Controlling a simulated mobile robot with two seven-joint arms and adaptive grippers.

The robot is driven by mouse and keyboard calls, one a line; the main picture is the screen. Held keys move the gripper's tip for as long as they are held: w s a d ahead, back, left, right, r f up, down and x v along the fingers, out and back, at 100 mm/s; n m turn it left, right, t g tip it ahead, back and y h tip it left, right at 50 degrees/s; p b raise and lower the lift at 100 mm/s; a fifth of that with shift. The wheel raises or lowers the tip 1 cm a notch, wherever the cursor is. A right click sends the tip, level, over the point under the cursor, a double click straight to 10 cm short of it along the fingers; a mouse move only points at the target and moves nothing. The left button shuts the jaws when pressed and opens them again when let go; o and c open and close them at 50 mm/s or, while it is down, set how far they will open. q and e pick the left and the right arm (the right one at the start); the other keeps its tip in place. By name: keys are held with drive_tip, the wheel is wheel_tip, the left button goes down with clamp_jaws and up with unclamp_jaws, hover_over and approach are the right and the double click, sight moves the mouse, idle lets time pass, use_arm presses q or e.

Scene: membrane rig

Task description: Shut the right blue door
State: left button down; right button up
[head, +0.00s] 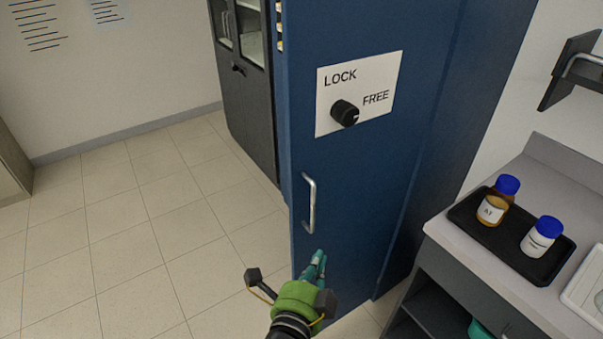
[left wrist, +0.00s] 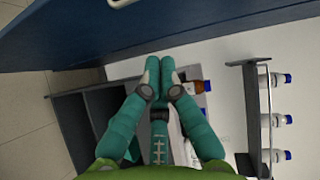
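The blue door (head: 375,190) stands upright in the middle of the head view. It carries a silver bar handle (head: 310,204) near its left edge and a white LOCK/FREE plate (head: 337,85) with a black knob (head: 345,113). I cannot tell how far it stands open. In the left wrist view, a blue panel (left wrist: 160,30) with part of a handle (left wrist: 122,2) crosses the top. My left gripper (head: 318,262) is below the handle, in front of the door's lower part; contact is unclear. Its teal fingertips (left wrist: 160,68) are together with nothing visible between them. My right gripper is not in view.
At right, a counter (head: 447,228) holds a black tray (head: 475,225) with two blue-capped bottles (head: 492,205) (head: 541,238). A wall bracket (head: 570,70) is above. A dark cabinet (head: 245,100) stands behind the door. Tiled floor at left is clear.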

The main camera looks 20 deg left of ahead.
use_arm(q)
drive_tip(key=s+a+r+t+y, duration=0.1)
drive_tip(key=a+r+t+y, duration=0.15)
drive_tip(key=r, duration=0.75)
drive_tip(key=p, duration=0.5)
approach(304, 164)
drive_tip(key=w+d+r, duration=0.1)
drive_tip(key=w+d, duration=0.1)
drive_tip(key=w, duration=0.1)
drive_tip(key=shift+w+a+g+h+p, duration=0.35)
drive_tip(key=shift+w+a+h+p, duration=0.15)
drive_tip(key=shift+w+a, duration=0.5)
drive_tip(key=shift+a+f, duration=0.15)
drive_tip(key=shift+a, duration=0.3)
drive_tip(key=shift+w, duration=0.1)
